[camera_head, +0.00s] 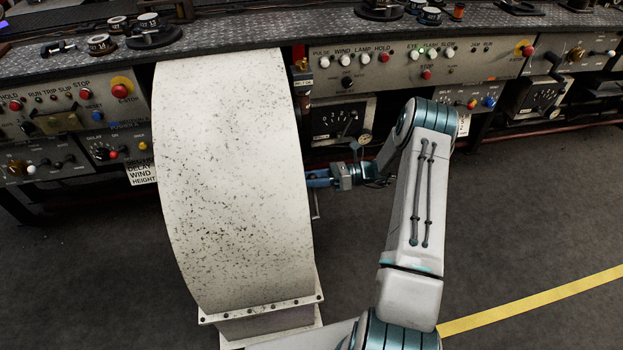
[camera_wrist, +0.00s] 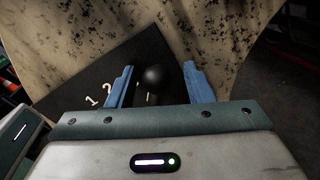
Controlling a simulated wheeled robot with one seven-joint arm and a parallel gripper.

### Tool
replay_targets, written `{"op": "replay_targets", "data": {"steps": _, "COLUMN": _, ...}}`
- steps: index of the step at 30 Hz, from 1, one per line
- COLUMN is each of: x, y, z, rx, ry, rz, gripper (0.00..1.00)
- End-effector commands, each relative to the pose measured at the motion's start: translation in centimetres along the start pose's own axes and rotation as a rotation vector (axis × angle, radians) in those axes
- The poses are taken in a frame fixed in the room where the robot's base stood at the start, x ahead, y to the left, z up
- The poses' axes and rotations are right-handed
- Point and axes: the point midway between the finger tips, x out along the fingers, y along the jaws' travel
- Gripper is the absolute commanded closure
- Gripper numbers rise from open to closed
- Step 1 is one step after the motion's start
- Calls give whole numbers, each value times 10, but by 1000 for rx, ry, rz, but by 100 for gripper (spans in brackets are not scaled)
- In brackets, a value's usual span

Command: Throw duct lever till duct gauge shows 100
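In the wrist view, my gripper (camera_wrist: 152,85) has its two blue fingers apart. A black round lever knob (camera_wrist: 154,76) sits between them, with dark gaps on both sides. Behind it is a dark plate (camera_wrist: 92,82) with the white numerals 1 and 2. The speckled cream duct (camera_wrist: 225,35) fills the background. In the head view, my gripper (camera_head: 318,178) is at the right side of the big curved white duct (camera_head: 235,170), and the lever is hidden there. A dark gauge (camera_head: 336,121) with white marks is on the console behind; its reading is too small to tell.
The console (camera_head: 400,62) with buttons and knobs runs along the back. A second gauge box (camera_head: 535,98) with a crank is at the right. The grey floor (camera_head: 540,220) right of my arm is clear, crossed by a yellow line (camera_head: 540,298).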

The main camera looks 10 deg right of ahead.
Motion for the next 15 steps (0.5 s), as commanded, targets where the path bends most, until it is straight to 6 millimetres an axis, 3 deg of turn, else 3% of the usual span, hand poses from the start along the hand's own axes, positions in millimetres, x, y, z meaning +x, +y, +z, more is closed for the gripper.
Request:
{"op": "replay_targets", "data": {"steps": 8, "x": -9, "y": 0, "z": 1, "rx": -2, "ry": -1, "rz": 1, "gripper": 53}}
{"op": "replay_targets", "data": {"steps": 15, "x": -58, "y": 0, "z": 1, "rx": -1, "ry": -1, "rz": -2, "gripper": 53}}
